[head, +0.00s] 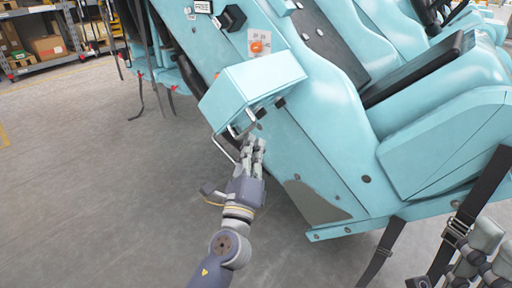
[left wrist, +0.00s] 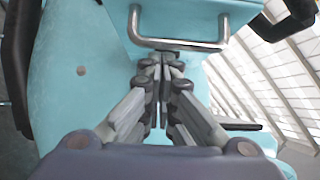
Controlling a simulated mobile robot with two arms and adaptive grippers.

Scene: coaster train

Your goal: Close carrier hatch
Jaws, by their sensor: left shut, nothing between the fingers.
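The carrier is a light-blue coaster car (head: 325,130) that fills the upper right of the head view. Its hatch, a light-blue box-like flap (head: 250,85), stands out from the car's side. A bent metal handle (head: 225,148) shows at the hatch's lower edge; a metal bar handle also shows in the left wrist view (left wrist: 180,45). My left gripper (head: 256,143) is shut and empty just below the hatch, close to the handle. In the left wrist view its fingertips (left wrist: 163,60) are together just under the bar; I cannot tell if they touch it. My right gripper (head: 485,255) is partly cut off at lower right.
An orange button (head: 258,47) sits on the car's side above the hatch. Black straps (head: 470,215) hang at the right, near my right gripper. Shelves with boxes (head: 45,45) stand at the far left. The grey floor (head: 90,200) at left is clear.

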